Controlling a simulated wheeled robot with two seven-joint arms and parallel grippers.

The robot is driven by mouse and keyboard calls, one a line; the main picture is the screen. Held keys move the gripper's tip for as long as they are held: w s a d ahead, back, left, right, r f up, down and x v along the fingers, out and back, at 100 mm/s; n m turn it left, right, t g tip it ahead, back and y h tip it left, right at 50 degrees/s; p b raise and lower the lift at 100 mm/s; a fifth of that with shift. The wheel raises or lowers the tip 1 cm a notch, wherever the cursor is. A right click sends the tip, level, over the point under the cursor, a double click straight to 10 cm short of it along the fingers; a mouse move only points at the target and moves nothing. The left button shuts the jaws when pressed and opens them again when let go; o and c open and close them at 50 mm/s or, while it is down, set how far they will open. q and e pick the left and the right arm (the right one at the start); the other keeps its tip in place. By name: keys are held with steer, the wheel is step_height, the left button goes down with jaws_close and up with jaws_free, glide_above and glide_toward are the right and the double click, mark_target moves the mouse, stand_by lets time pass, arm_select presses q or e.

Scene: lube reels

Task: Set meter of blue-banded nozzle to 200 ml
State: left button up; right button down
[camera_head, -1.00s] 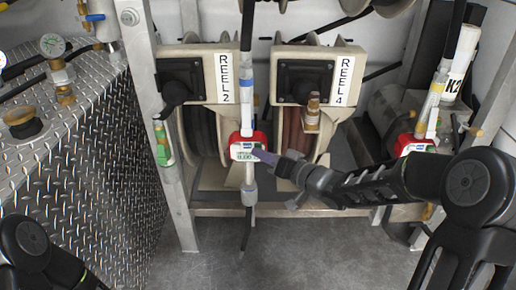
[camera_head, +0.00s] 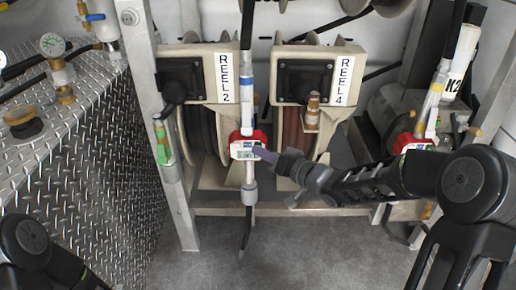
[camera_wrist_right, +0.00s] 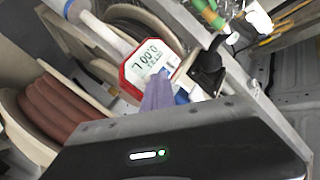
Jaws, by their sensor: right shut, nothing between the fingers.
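The blue-banded nozzle (camera_head: 247,112) hangs upright in front of the two reels, with a blue band on its pale tube. Its red-framed meter (camera_head: 236,136) is on the lower part of the nozzle. In the right wrist view the meter (camera_wrist_right: 137,60) appears tilted, and its display reads 0.00 L. My right gripper (camera_head: 264,154) is shut and empty, its purplish fingertips at the lower right of the meter face. In the wrist view the fingertips (camera_wrist_right: 160,92) overlap the meter's button area; I cannot tell whether they touch. My left gripper is out of view.
A second red meter (camera_head: 405,140) is on another nozzle at right, near the K2 label. Reel 2 (camera_head: 200,130) and reel 4 (camera_head: 297,130) stand behind. A metal post (camera_head: 165,120) and a diamond-plate box (camera_head: 90,160) are at left. The floor in front is clear.

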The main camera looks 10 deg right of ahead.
steer(key=shift+s, duration=0.1)
steer(key=shift+s+a, duration=0.15)
steer(key=shift+s, duration=0.35)
steer(key=shift+s+a, duration=0.15)
steer(key=shift+s, duration=0.35)
steer(key=shift+w, duration=0.1)
steer(key=shift+w+d+r+p, duration=0.1)
steer(key=shift+p, duration=0.2)
steer(key=shift+w+d, duration=0.1)
steer(key=shift+w, duration=0.2)
